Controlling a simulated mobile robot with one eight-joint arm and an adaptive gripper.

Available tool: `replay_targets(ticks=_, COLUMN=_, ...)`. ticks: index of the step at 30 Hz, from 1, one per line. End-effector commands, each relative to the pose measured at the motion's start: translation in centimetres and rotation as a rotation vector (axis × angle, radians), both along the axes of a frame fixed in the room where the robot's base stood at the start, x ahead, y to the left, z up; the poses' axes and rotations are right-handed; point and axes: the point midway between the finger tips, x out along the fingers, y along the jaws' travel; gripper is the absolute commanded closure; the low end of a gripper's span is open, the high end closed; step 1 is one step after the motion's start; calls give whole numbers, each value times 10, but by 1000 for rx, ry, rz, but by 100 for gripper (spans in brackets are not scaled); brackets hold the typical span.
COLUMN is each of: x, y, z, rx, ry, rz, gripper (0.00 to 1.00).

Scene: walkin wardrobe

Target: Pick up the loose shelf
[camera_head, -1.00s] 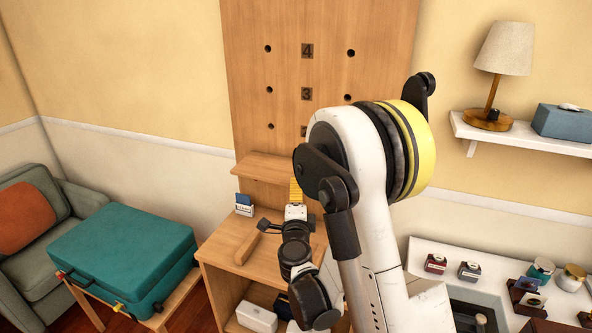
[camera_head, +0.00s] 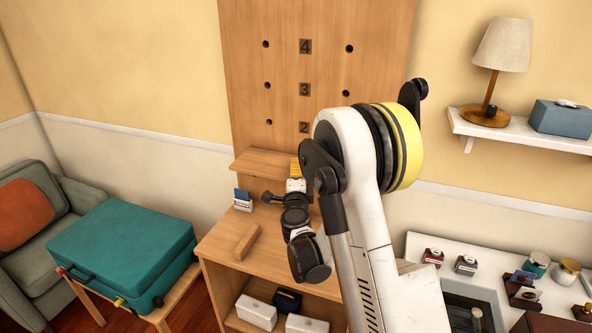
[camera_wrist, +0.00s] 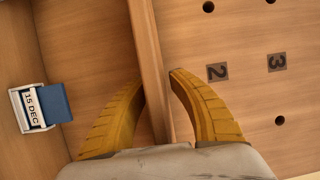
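The loose shelf (camera_head: 262,162) is a light wood board jutting from the tall wooden panel, below the number 2. In the wrist view its edge (camera_wrist: 147,50) runs between my gripper's two yellow fingers (camera_wrist: 156,82). The left finger is close against one face, and I cannot tell whether it touches. A narrow gap shows between the right fingertip and the other face. In the head view my gripper (camera_head: 296,168) is at the shelf's front edge, and my arm hides the shelf's right part.
The tall panel (camera_head: 320,20) has holes and numbers. Below is a wooden desk top (camera_head: 225,235) with a date stamp (camera_head: 243,200) and a wooden block (camera_head: 247,242). White boxes (camera_head: 256,312) sit underneath. A teal suitcase (camera_head: 125,245) stands left; a white counter (camera_head: 425,243) is right.

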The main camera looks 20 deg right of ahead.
Motion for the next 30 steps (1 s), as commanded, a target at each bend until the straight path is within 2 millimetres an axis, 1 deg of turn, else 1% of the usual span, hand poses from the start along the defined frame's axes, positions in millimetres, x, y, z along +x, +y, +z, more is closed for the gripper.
replay_targets(ticks=1, x=0, y=0, z=0, rx=0, ry=0, rz=0, gripper=94)
replay_targets(ticks=2, x=0, y=0, z=0, rx=0, ry=0, rz=0, gripper=100)
replay_targets(ticks=16, x=0, y=0, z=0, rx=0, ry=0, rz=0, gripper=100)
replay_targets(ticks=20, x=-1, y=1, z=4, rx=0, ry=0, rz=0, gripper=100)
replay_targets(ticks=23, x=-3, y=3, z=11, rx=0, ry=-1, rz=0, gripper=100)
replay_targets(ticks=25, x=-3, y=3, z=21, rx=0, ry=-1, rz=0, gripper=100)
replay_targets(ticks=29, x=-3, y=3, z=46, rx=0, ry=-1, rz=0, gripper=100)
replay_targets(ticks=30, x=-3, y=3, z=55, rx=0, ry=-1, rz=0, gripper=100)
